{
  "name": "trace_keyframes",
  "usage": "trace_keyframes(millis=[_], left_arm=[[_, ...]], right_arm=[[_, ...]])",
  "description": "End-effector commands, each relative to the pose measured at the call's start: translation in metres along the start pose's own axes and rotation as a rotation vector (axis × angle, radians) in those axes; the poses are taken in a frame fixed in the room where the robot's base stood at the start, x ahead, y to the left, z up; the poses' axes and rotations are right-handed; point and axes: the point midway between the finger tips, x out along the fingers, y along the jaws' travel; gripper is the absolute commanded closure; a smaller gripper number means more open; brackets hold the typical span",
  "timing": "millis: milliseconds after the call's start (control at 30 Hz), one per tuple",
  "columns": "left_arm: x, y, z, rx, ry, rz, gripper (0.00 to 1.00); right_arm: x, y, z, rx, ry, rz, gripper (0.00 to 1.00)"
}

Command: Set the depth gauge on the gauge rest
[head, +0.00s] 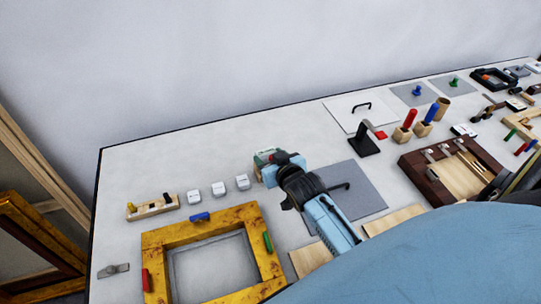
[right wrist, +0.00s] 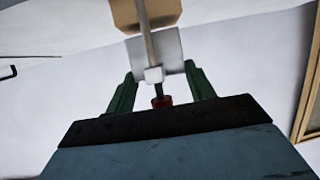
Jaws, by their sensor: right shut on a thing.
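My right gripper (head: 268,162) is over the table, left of a grey mat. In the right wrist view its green fingers (right wrist: 160,74) are shut on a pale grey block (right wrist: 172,46) with a thin rod through it and a red end (right wrist: 162,102); this looks like the depth gauge. A tan wooden block (right wrist: 130,14) lies just beyond it and also shows beside the fingers in the head view (head: 258,174). It may be the gauge rest; I cannot tell whether the gauge touches it. My left gripper is not in view.
A gilt frame (head: 157,240) with coloured clips lies in front. Several white blocks (head: 219,188) and a wooden holder (head: 153,207) stand to the left. A grey metal piece (head: 113,270) lies at front left. A black stand (head: 364,146) is to the right. The back left table is clear.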

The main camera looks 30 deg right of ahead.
Motion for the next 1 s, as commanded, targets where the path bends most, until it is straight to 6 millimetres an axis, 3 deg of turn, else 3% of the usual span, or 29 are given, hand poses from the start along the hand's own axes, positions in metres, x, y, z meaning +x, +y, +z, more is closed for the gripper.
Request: trace_keyframes(millis=[933,967,1000], left_arm=[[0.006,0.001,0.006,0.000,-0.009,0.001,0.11],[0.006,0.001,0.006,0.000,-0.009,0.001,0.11],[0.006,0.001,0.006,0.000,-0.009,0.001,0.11]], right_arm=[[0.005,0.000,0.010,0.000,0.003,0.000,0.75],[0.005,0.000,0.010,0.000,0.003,0.000,0.45],[0.004,0.000,0.010,0.000,0.003,0.000,0.40]])
